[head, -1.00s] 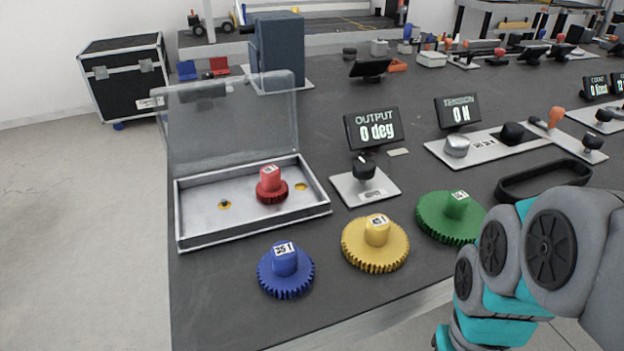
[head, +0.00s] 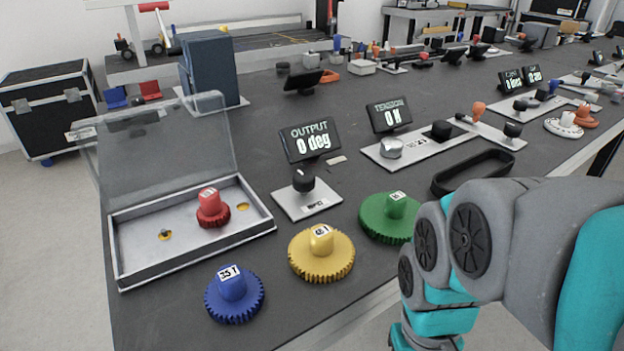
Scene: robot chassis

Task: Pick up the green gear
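The green gear (head: 378,217) lies flat on the dark table, with its labelled hub pointing up. Its right edge is partly hidden behind my grey and teal arm, which fills the lower right of the head view. The yellow gear (head: 321,258) lies to its left and nearer, and the blue gear (head: 234,297) is farther left and nearer still. My gripper is not visible in the head view.
A tray (head: 190,252) with a raised clear lid holds a red gear (head: 211,210). An output display (head: 310,141) and a knob plate (head: 306,199) stand behind the yellow gear. A black belt (head: 474,172) lies right of the green gear, behind my arm.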

